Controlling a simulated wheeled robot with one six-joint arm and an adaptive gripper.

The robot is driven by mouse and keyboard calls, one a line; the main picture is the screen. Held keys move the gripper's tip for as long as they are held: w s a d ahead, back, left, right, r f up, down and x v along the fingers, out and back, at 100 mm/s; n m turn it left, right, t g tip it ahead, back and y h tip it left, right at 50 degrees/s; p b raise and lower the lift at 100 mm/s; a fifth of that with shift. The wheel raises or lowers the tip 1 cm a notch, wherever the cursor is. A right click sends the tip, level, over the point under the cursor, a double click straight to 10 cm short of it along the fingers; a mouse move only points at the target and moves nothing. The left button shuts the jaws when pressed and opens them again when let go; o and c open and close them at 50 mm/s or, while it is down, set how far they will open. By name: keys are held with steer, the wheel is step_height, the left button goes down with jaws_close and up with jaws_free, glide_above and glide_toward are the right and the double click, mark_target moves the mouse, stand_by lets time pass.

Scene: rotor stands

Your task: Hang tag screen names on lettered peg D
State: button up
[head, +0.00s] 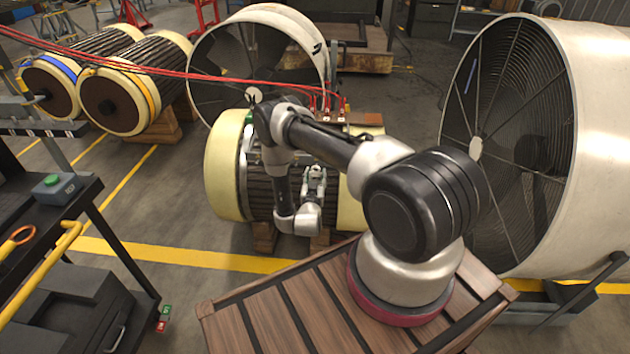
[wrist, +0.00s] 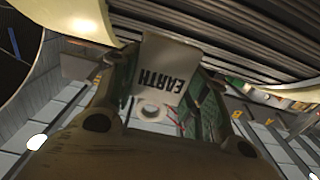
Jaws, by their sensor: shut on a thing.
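My gripper (head: 315,181) is in front of the cream-ended rotor in the head view, below my bent arm. In the wrist view my gripper (wrist: 155,105) is shut on a white tag (wrist: 166,66). The tag reads EARTH, upside down in the picture, and has a round hole at its lower end. Its sides are partly hidden by the green-patterned fingers. Small yellow labels (wrist: 237,114) show at the right of the wrist view; one looks like an A. I cannot make out peg D or a screen with a name.
The cream-ended rotor (head: 227,165) stands close behind my gripper. Red cables (head: 215,78) run to its top. A large fan drum (head: 600,130) is at the right. A dark cart (head: 95,190) with a green button box stands at the left. Open floor lies between cart and rotor.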

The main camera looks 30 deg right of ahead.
steer(key=shift+x, duration=1.4)
steer(key=shift+w+d+f, duration=0.2)
steer(key=shift+w+f, duration=0.05)
steer(key=shift+w, duration=0.15)
steer(key=shift+d+f, duration=0.1)
steer(key=c, duration=0.3)
steer(key=shift+s+f, duration=0.15)
steer(key=shift+f, duration=0.15)
steer(key=o, duration=0.9)
steer(key=shift+o, duration=1.2)
steer(key=v, duration=1)
